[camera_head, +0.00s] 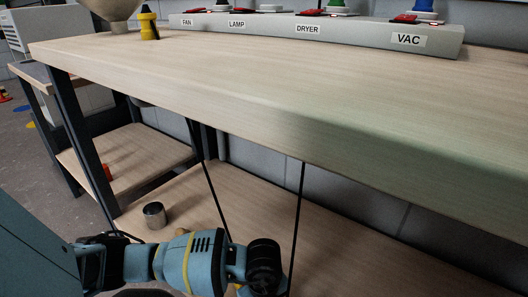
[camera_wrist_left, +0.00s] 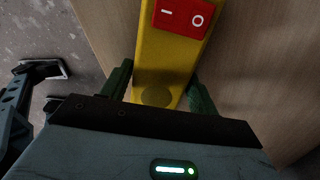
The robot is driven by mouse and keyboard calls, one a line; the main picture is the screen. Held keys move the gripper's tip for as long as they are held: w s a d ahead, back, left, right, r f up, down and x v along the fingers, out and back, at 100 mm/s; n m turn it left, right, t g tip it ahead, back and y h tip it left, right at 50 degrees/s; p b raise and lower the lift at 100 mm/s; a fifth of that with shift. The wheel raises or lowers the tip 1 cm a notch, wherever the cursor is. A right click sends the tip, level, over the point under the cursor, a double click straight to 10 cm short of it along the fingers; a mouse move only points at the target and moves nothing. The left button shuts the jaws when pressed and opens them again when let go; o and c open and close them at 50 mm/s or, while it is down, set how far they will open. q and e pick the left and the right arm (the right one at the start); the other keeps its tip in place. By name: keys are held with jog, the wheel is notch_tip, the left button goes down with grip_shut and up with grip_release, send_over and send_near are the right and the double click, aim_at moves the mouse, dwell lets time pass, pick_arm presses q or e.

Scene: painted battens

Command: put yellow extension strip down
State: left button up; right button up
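The yellow extension strip (camera_wrist_left: 165,60) with a red rocker switch (camera_wrist_left: 183,16) runs up the left wrist view. My left gripper (camera_wrist_left: 162,88) has one green finger on each side of it, both appearing to touch its sides. Wood shows behind the strip to the right and grey floor to the left; I cannot tell whether the strip touches the wood. In the head view my left arm reaches in low beneath the bench top; its fingers and most or all of the strip are hidden there. My right gripper is not in view.
The bench top (camera_head: 250,75) is mostly clear. A grey switch strip (camera_head: 350,35) labelled FAN, LAMP, DRYER and VAC lies along its back. A yellow and black plug-like object (camera_head: 149,28) stands at left. A metal cylinder (camera_head: 154,214) sits on the lower shelf (camera_head: 330,250). Dark cables hang down.

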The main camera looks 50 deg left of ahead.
pick_arm(q)
jog(key=o, duration=0.3)
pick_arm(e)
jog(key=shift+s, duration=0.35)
pick_arm(q)
jog(key=shift+r, duration=0.1)
notch_tip(320, 180, up, 12)
jog(key=p, duration=0.5)
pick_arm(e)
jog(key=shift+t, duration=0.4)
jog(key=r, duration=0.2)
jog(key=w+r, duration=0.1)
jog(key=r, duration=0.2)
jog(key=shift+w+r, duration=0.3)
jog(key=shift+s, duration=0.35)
pick_arm(q)
jog(key=shift+r, duration=0.1)
